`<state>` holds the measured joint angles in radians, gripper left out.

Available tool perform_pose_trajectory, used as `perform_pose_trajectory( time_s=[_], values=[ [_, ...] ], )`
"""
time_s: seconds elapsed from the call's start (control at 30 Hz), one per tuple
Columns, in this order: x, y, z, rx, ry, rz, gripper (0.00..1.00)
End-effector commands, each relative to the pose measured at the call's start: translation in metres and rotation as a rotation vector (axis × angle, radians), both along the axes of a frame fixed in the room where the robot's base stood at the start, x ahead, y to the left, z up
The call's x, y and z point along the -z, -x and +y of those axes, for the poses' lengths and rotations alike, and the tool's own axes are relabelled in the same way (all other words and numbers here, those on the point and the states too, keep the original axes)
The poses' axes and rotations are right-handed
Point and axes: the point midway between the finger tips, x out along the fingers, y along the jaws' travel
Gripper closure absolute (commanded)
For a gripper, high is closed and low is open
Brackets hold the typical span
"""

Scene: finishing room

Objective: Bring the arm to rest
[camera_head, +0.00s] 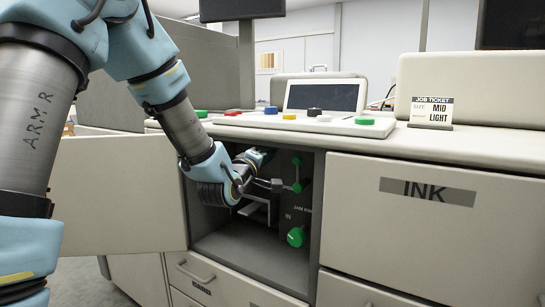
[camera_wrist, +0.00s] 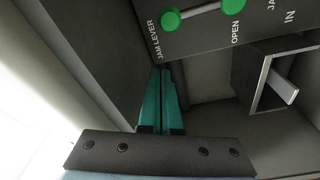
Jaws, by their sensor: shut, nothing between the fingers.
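My arm reaches into the open cabinet compartment (camera_head: 250,250) in the head view. My gripper (camera_head: 275,185) is inside it, just left of the dark panel with green controls. In the wrist view my gripper (camera_wrist: 165,72) shows two teal fingers pressed together, with nothing between them. The jam lever (camera_head: 297,174) on the panel has a green ball at each end. It also shows in the wrist view (camera_wrist: 200,13), above and apart from the fingertips, with one end by the word "OPEN".
The cabinet door (camera_head: 120,190) stands open at left. A green knob (camera_head: 296,237) sits lower on the panel. The INK drawer front (camera_head: 430,225) is to the right. Above, the counter holds colored buttons, a screen (camera_head: 325,96) and a job ticket (camera_head: 431,112) reading "MID LIGHT".

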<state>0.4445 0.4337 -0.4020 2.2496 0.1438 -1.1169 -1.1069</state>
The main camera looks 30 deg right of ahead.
Motion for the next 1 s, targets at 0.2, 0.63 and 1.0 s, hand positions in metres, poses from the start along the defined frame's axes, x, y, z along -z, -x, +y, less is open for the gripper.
perform_pose_trajectory(
  time_s=[0.2,0.63,1.0],
  values=[
    [0.003,0.022,0.031,-0.002,-0.001,-0.001,1.0],
    [0.004,0.04,0.055,-0.001,-0.001,-0.002,1.0],
    [0.085,-0.012,0.164,-0.174,-0.585,0.032,1.0]
  ],
)
